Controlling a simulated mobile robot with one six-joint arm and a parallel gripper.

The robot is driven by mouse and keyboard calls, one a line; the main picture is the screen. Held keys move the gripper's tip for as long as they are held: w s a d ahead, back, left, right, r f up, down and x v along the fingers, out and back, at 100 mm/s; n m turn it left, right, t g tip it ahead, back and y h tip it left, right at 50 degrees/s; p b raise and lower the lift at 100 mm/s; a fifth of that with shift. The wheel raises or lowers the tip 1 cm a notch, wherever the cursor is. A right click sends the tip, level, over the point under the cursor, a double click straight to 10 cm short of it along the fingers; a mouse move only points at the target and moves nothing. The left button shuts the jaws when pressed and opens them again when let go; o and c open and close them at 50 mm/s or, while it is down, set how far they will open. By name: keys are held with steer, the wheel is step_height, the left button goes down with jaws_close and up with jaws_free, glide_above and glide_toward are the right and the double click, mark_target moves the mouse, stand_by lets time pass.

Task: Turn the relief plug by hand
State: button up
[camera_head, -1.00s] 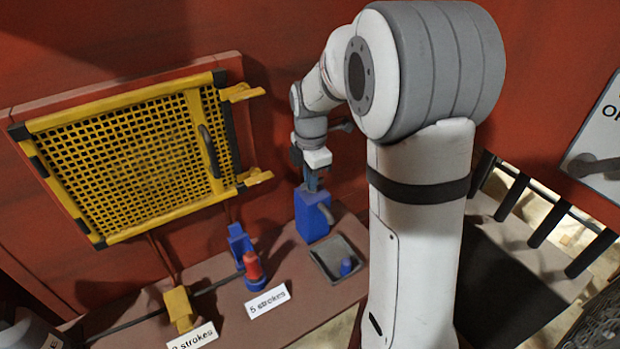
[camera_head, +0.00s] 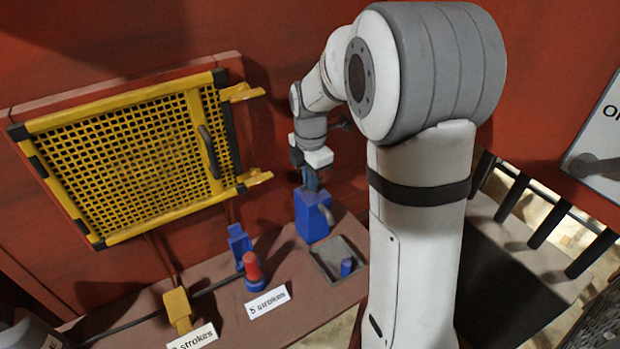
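My gripper (camera_head: 311,184) points down at the top of this blue body. Its fingertips are small and partly hidden there, so I cannot tell whether they are open or shut, or whether they touch a plug. The relief plug cannot be made out clearly; it may be under my fingers. A small blue piece (camera_head: 346,266) stands in a grey square tray (camera_head: 326,262) just in front of the blue body.
A red-topped blue fitting (camera_head: 253,270) and a blue bracket (camera_head: 239,243) stand to the left, with a "5 strokes" label (camera_head: 268,301). A yellow block (camera_head: 178,309) is further left. A yellow mesh guard (camera_head: 130,160) hangs on the red wall. Dark rails (camera_head: 545,222) lie right.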

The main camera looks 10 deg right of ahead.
steer(key=shift+o, duration=0.6)
steer(key=shift+s+f, duration=0.2)
steer(key=shift+f, duration=0.1)
step_height(320, 180, up, 8)
steer(key=shift+w+r, duration=0.1)
steer(key=shift+r, duration=0.05)
steer(key=s+f+m+t, duration=0.1)
steer(key=s+m+t, duration=0.1)
steer(key=s+m, duration=1.9)
steer(key=shift+s+d+f+m+t, duration=0.2)
steer(key=shift+s+f+m+t, duration=0.1)
steer(key=shift+f+m, duration=0.1)
steer(key=shift+r, duration=0.1)
